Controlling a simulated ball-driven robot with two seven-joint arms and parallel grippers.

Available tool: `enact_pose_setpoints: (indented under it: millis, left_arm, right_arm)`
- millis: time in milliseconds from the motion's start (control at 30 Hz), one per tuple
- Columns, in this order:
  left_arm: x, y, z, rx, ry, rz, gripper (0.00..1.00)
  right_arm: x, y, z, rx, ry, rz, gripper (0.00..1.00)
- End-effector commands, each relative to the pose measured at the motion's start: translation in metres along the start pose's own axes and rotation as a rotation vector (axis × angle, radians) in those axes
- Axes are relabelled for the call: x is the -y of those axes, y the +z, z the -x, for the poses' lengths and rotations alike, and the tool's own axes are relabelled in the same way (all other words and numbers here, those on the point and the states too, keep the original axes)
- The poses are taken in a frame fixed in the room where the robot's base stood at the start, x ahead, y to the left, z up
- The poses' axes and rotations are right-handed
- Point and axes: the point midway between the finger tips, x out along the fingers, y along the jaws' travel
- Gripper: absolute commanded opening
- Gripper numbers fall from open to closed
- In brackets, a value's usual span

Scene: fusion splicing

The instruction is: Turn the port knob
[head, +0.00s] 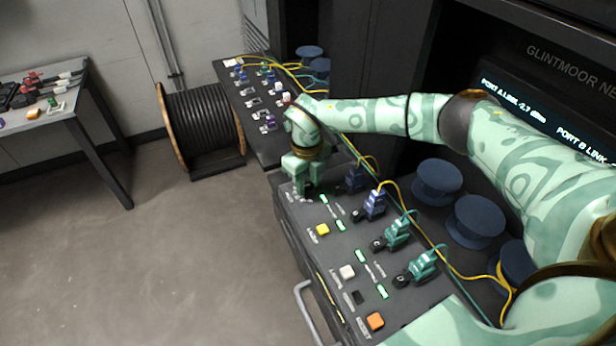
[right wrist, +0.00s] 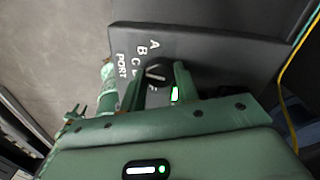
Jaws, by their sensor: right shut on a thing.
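The port knob (right wrist: 158,72) is a round dark knob on the sloping dark console, beside the white word PORT and a row of letters starting A, B, C. My right gripper (head: 304,187) reaches down over the far left end of the console in the head view. In the right wrist view its two green fingers (right wrist: 160,86) stand on either side of the knob, shut on it. The knob's lower part is hidden by the gripper, and its pointer cannot be made out. In the head view the gripper mostly covers the knob. A small green pronged part at the left of the wrist view may be my left gripper.
The console (head: 310,243) carries a yellow button (head: 322,230), a white button (head: 347,271), an orange button (head: 375,321) and several plugged connectors with yellow and teal cables. Blue round spools (head: 476,222) stand behind. A cable reel (head: 201,130) is on the floor.

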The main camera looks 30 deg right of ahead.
Motion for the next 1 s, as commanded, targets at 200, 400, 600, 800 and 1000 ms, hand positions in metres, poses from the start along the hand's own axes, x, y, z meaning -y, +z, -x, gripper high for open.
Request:
enact_pose_setpoints:
  millis: [200,400,600,800,1000]
  left_arm:
    - [0.001,-0.003,0.012,-0.005,-0.001,-0.001,0.36]
    - [0.001,-0.004,0.017,-0.007,-0.002,-0.001,0.36]
    - [0.001,-0.005,0.020,-0.008,-0.002,-0.001,0.36]
    - [0.002,-0.005,0.021,-0.008,-0.002,-0.001,0.36]
    - [0.002,-0.005,0.021,-0.008,-0.002,0.000,0.36]
  right_arm:
    - [0.001,0.001,0.003,0.004,-0.001,0.188,0.08]
    - [0.001,0.001,0.003,0.004,-0.002,0.330,0.08]
    - [0.001,0.001,0.002,0.004,-0.002,0.423,0.08]
    - [0.001,0.001,0.002,0.004,-0.002,0.469,0.08]
    - [0.001,0.001,0.002,0.004,-0.002,0.483,0.08]
